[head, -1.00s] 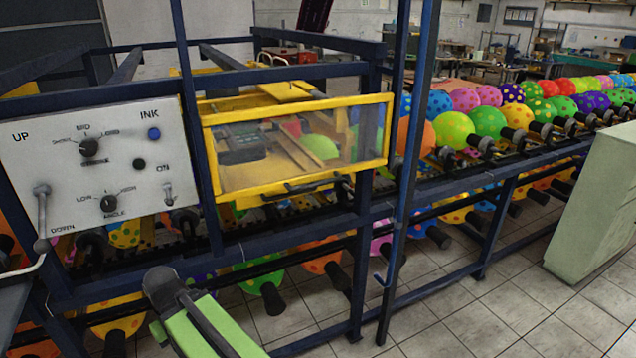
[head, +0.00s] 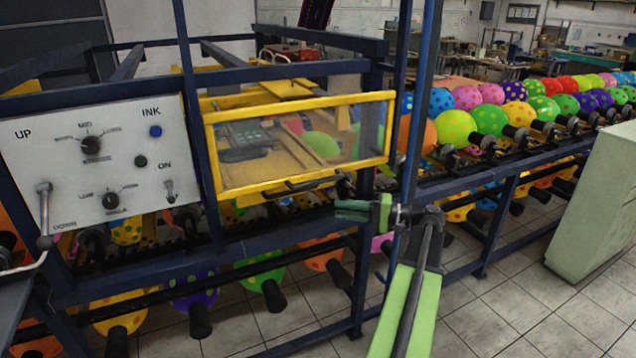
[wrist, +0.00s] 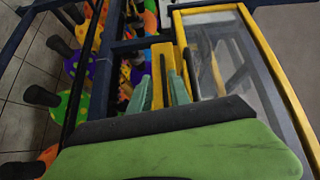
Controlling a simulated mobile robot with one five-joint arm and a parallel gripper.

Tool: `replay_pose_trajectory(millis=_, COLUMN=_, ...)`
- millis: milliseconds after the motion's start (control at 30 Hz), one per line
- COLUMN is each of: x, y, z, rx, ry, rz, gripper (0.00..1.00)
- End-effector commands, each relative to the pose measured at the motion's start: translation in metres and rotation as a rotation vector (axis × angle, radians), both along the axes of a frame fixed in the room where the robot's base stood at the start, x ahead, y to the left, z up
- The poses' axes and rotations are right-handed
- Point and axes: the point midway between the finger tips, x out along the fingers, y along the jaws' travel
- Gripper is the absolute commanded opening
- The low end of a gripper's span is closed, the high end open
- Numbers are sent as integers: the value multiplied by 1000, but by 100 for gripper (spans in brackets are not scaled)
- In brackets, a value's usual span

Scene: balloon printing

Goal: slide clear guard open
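The clear guard (head: 300,150) is a see-through panel in a yellow frame, mounted at the front of the blue machine frame. It hangs down over the opening, and a green balloon and yellow parts show through it. A black handle (head: 290,188) runs along its lower bar. In the wrist view the guard (wrist: 230,55) fills the upper right. My gripper (head: 345,209) is just below the guard's lower right corner, right of the handle. Its green fingers (wrist: 168,85) point toward the machine in the wrist view, with a gap between them. I see nothing clearly held.
A white control panel (head: 95,160) with knobs and levers stands left of the guard. A blue upright post (head: 407,150) stands close to my arm. Spotted balloons (head: 490,121) on black holders line the conveyor. A pale green cabinet (head: 598,200) is at the right; tiled floor lies between.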

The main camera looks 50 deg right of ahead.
Motion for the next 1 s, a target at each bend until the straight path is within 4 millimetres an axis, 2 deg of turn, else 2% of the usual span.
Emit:
replay_pose_trajectory(millis=33, x=-24, y=-24, z=12, rx=13, ry=-52, rz=-43, gripper=23)
replay_pose_trajectory(millis=133, x=-55, y=-48, z=31, rx=28, ry=-131, rz=-93, gripper=23)
replay_pose_trajectory(millis=233, x=-68, y=-57, z=38, rx=33, ry=-164, rz=-112, gripper=23)
replay_pose_trajectory(millis=367, x=-67, y=-56, z=40, rx=34, ry=-168, rz=-113, gripper=23)
replay_pose_trajectory(millis=467, x=-58, y=-52, z=41, rx=34, ry=-167, rz=-111, gripper=23)
replay_pose_trajectory(millis=567, x=-41, y=-43, z=45, rx=34, ry=-167, rz=-110, gripper=23)
replay_pose_trajectory(millis=1000, x=58, y=-1, z=60, rx=33, ry=-165, rz=-110, gripper=23)
